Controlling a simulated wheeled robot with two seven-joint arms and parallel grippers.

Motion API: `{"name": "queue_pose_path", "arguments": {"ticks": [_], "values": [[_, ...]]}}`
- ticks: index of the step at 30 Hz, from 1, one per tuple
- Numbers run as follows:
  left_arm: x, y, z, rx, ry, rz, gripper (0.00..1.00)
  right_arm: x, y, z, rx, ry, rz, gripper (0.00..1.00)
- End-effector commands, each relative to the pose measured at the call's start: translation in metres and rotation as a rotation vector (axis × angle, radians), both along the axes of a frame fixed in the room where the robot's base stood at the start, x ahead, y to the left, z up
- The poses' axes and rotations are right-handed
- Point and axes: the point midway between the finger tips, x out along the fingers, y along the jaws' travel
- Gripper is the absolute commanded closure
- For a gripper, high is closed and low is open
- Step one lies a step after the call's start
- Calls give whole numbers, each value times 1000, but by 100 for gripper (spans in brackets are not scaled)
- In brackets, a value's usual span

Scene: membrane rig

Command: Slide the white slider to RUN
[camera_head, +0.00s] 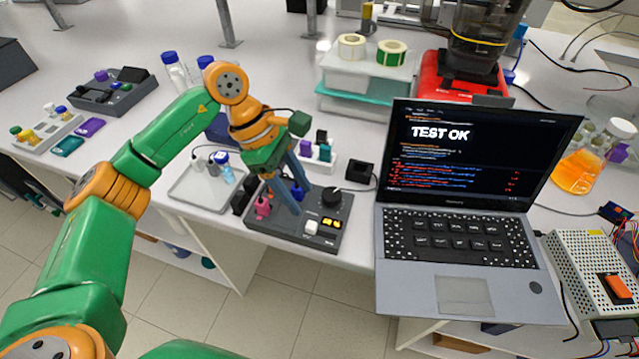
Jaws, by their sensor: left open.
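The dark grey control panel (320,241) lies near the front edge of the bench, left of the laptop. A white block-shaped cap, which looks like the white slider (311,227), sits on its front part. A RUN label is too small to read. My left gripper (297,198) points down over the panel with its two grey-blue fingers apart. It is up and left of the white slider, apart from it in the picture, and holds nothing that I can make out. A blue part (298,192) shows between or behind the fingers. My right gripper is not in view.
On the panel are a black knob (331,197), yellow buttons (332,224) and a pink part (263,207). An open laptop (460,220) reading "TEST OK" stands close on the right. A grey tray (183,196) lies to the left.

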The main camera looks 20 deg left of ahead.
Motion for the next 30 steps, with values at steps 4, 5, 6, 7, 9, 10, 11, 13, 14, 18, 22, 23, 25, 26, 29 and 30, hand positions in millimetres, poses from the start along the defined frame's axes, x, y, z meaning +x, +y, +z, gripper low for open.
{"name": "queue_pose_path", "arguments": {"ticks": [4, 5, 6, 7, 9, 10, 11, 13, 14, 18, 22, 23, 25, 26, 29, 30], "values": [[-2, 1, -12, 31, 9, -4, 45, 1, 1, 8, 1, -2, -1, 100], [-2, -1, -17, 30, 8, -5, 45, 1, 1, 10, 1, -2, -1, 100], [-3, -5, -25, 28, 9, -5, 45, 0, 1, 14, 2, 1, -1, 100], [-3, -8, -31, 28, 10, -5, 45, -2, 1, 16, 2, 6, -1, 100], [-3, -13, -43, 26, 8, -4, 45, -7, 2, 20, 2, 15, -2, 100], [-3, -15, -48, 25, 9, -4, 45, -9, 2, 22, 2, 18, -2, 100], [-3, -17, -52, 26, 9, -4, 45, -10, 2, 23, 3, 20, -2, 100], [-3, -20, -60, 24, 7, -4, 45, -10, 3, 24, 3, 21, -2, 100], [-3, -21, -62, 24, 7, -4, 45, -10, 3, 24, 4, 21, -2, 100], [-3, -21, -65, 24, 2, -3, 45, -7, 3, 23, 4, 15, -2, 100], [-3, -22, -65, 24, 3, -3, 53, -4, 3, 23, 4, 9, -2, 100], [-3, -22, -65, 24, 3, -3, 61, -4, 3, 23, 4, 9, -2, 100], [-3, -22, -65, 23, 3, -3, 80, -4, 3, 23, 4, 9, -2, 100], [-3, -22, -65, 23, 3, -3, 88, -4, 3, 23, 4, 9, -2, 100], [-3, -22, -65, 23, 3, -3, 100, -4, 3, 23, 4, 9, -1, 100], [-3, -22, -65, 23, 4, -4, 100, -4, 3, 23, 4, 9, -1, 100]]}}
